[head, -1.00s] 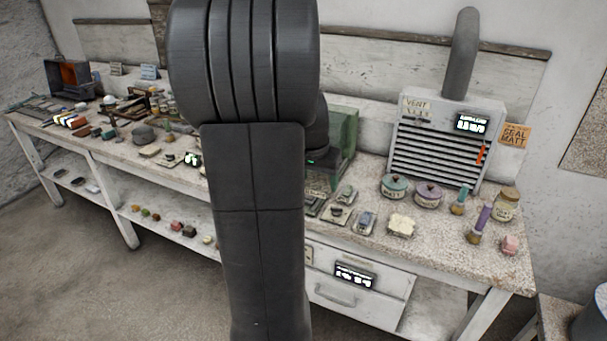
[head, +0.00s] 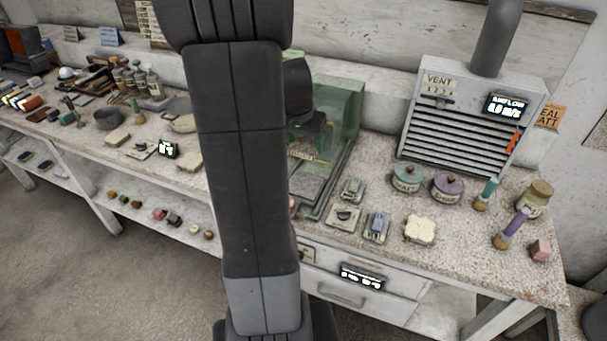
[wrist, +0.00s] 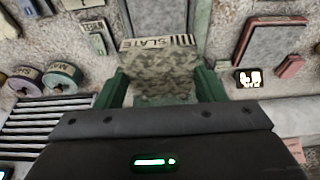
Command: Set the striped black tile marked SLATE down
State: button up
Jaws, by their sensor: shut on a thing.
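The tile marked SLATE (wrist: 160,76) is between the two green fingers of my gripper (wrist: 160,88) in the wrist view. Its visible face is mottled grey-green, with a pale lettered edge carrying black stripes at the top. My gripper is shut on it. In the head view, my arm hides most of the gripper, and a small pale lettered strip (head: 301,151) shows just below the wrist, in front of the green glass booth (head: 345,110). I cannot tell whether the tile touches anything beneath it.
A grey slab (wrist: 165,14) lies beyond the tile in the wrist view.

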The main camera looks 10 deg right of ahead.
aim_at(300, 157)
notch_tip(300, 157, down, 13)
jog(key=shift+r, duration=0.1)
dwell(0.3)
jog(key=o, duration=0.8)
jog(key=shift+f, duration=0.2)
jog(key=o, duration=0.5)
jog(key=shift+c, duration=0.2)
jog(key=shift+r, duration=0.1)
jog(key=shift+r, duration=0.45)
jog(key=v, duration=1.1)
jog(key=shift+s+r, duration=0.15)
